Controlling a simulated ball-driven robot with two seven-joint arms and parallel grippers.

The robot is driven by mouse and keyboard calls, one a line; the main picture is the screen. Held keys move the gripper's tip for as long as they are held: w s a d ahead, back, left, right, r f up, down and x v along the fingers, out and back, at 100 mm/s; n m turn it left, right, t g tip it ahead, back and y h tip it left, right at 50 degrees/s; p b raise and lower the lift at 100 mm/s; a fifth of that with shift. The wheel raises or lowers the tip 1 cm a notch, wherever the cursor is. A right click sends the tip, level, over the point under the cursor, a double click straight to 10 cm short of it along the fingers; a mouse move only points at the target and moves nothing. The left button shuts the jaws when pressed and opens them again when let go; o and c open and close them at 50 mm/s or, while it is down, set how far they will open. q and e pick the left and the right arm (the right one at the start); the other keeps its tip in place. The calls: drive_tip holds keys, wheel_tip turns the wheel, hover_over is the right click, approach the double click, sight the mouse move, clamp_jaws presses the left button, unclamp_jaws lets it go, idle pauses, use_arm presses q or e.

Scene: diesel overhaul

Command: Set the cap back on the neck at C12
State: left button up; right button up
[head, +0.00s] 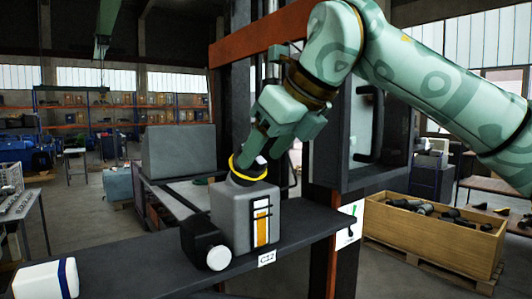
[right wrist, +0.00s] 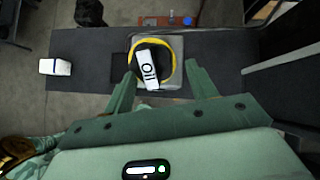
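The grey container (head: 231,220) stands upright on the dark bench, behind the C12 label (head: 267,258). Its dark neck (head: 247,181) has a yellow ring at the top. In the right wrist view, a black cap (right wrist: 153,53) with a white "Oil" strip shows within the yellow ring (right wrist: 173,60). I cannot tell whether the cap is fully seated. My right gripper (head: 259,156) is right over the neck. In the right wrist view its fingers (right wrist: 161,72) are apart, one on each side of the cap, with a gap at the right. My left gripper is not in view.
A black block with a white round face (head: 218,257) stands against the container's left side. A white box with a blue band (head: 43,280) is at the bench's left. A wooden crate (head: 440,235) of dark parts stands right. The bench (head: 130,272) between boxes is clear.

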drive_tip(key=v, duration=1.6)
